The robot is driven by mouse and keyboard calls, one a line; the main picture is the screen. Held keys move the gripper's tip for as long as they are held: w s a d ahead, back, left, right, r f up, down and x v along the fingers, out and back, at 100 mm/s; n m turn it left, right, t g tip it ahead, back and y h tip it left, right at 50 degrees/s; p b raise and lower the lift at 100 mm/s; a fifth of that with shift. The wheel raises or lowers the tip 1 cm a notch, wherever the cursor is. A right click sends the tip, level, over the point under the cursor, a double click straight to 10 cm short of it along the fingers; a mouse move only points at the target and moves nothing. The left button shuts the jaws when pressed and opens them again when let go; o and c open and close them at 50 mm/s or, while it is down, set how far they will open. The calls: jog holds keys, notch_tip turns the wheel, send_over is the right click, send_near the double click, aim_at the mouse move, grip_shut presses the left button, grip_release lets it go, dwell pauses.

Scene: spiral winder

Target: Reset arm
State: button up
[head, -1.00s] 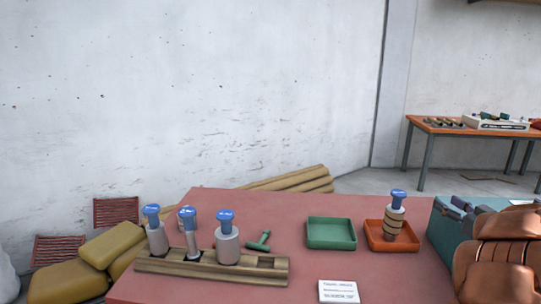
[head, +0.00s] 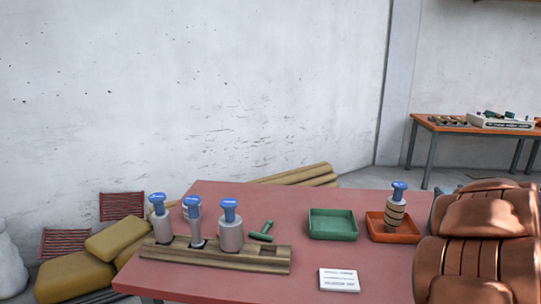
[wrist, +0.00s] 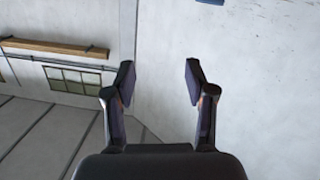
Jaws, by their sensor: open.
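My gripper (wrist: 160,85) shows in the wrist view with its two dark fingers spread apart and nothing between them. Behind it are a bare wall and a tilted view of the room, so it points away from the table top. In the head view my copper-coloured arm covers the lower right and hides part of the table (head: 290,285) there. The gripper itself is not seen in the head view.
A wooden rack (head: 215,257) holds several blue-topped grey pieces. A green tray (head: 333,226) is empty. An orange tray (head: 405,238) holds a banded blue-topped piece (head: 396,212). A green handle (head: 262,232) and a white card (head: 339,280) lie on the table.

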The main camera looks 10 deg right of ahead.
jog(key=s+a+f+g+y+b, duration=0.15)
jog(key=s+a+f+g, duration=0.25)
jog(key=s+a+f, duration=0.5)
jog(key=s+a+f+m+g+y+b, duration=0.1)
jog(key=s+a+f+g+b, duration=0.35)
jog(key=a, duration=0.75)
jog(key=s+a+f+g+y, duration=0.1)
jog(key=s+a+f+g, duration=0.45)
jog(key=a+f, duration=0.45)
jog(key=s+a+f+n+g+y+b, duration=0.2)
jog(key=s+a+n+g+y, duration=0.15)
jog(key=s+a, duration=1.15)
jog(key=s+p+v, duration=0.1)
jog(key=p+v, duration=0.7)
jog(key=v, duration=0.1)
jog(key=s+p+v, duration=0.2)
jog(key=p+v, duration=0.7)
jog(key=shift+s+d+r, duration=0.3)
jog(key=shift+r, duration=0.05)
jog(key=shift+t, duration=0.25)
